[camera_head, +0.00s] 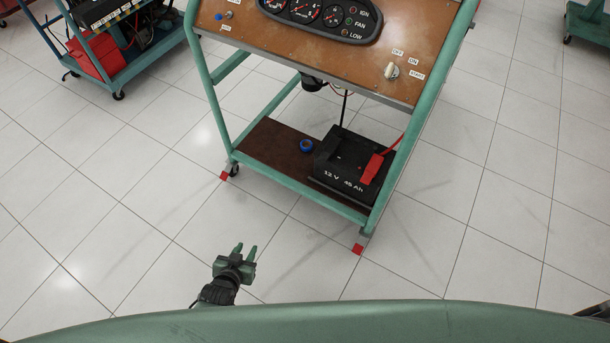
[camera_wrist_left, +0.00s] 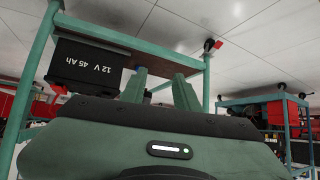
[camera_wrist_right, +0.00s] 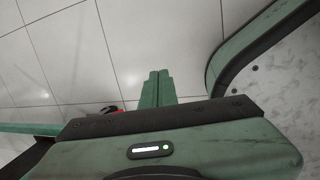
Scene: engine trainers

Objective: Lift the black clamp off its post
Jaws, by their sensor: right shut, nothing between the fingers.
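The black battery (camera_head: 345,183), marked 12 V 45 Ah, sits on the lower shelf of the green trainer cart. A black cable (camera_head: 345,103) comes down to its top. The black clamp and its post cannot be made out against the dark battery top. My left gripper (camera_head: 245,250) is open and empty, in front of the cart and apart from the battery. The left wrist view shows its spread fingers (camera_wrist_left: 159,76) and the battery (camera_wrist_left: 85,65) upside down. My right gripper (camera_wrist_right: 157,76) is shut and empty over the floor, away from the battery.
A red clamp (camera_head: 372,168) is on the battery's right side. A blue ring (camera_head: 307,146) lies on the brown shelf (camera_head: 268,145) left of the battery. The brown instrument panel (camera_head: 340,60) overhangs the shelf. Cart posts flank the opening. The tiled floor in front is clear.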

